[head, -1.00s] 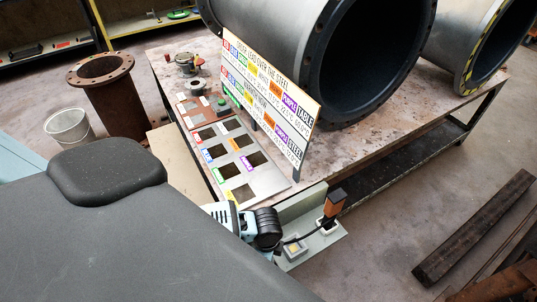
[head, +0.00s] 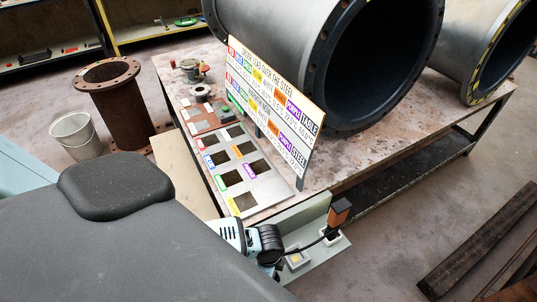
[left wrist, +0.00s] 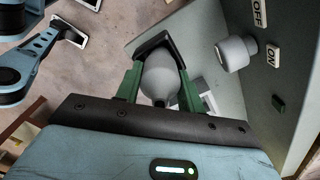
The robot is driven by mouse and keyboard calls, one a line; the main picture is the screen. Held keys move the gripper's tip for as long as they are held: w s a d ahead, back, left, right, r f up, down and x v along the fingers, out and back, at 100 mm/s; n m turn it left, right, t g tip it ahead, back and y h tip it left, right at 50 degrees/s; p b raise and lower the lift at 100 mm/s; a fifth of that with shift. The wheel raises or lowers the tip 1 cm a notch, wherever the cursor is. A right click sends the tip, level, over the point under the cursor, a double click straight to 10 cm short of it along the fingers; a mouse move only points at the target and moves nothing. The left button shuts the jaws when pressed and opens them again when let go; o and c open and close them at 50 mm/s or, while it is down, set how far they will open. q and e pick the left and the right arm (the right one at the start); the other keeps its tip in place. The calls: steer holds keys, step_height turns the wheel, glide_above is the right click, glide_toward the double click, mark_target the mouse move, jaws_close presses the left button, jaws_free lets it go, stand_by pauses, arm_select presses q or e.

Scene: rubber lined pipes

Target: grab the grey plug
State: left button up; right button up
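In the left wrist view a rounded grey plug (left wrist: 159,76) lies between the green fingers of my left gripper (left wrist: 160,65), its narrow end toward the camera. It fills most of the gap; I cannot tell whether the fingers press on it. A second grey knob-like piece (left wrist: 232,54) sits on the grey-green panel beside the ON and OFF labels. In the head view a light blue and black arm part (head: 250,240) of mine is at the bottom middle, and its fingers and the grey plug are hidden there. My right gripper is not recognisable.
An orange and black plug (head: 339,212) with a black cable stands on the grey-green bracket (head: 318,212) at the table's front. The table (head: 385,135) carries large lined pipes (head: 290,50), a text sign (head: 270,95) and a plate with cutouts (head: 262,195). A rusty flanged pipe (head: 120,115) stands left.

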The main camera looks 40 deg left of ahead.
arm_select(q)
steer(key=c, duration=0.5)
steer(key=shift+r, duration=0.45)
step_height(320, 180, up, 3)
steer(key=shift+s+r+p, duration=0.1)
steer(key=shift+p, duration=0.35)
steer(key=shift+s+d+r+p, duration=0.15)
steer(key=shift+s+d, duration=0.6)
steer(key=shift+s, duration=1.8)
steer(key=shift+s+d+r+p, duration=0.15)
steer(key=shift+s+d, duration=0.6)
steer(key=shift+s, duration=1.75)
steer(key=shift+s+d+r, duration=0.15)
steer(key=shift+s+d, duration=0.6)
steer(key=shift+s, duration=1.8)
arm_select(e)
steer(key=shift+w+d+r, duration=0.1)
steer(key=shift+w+r, duration=0.05)
steer(key=shift+r, duration=0.65)
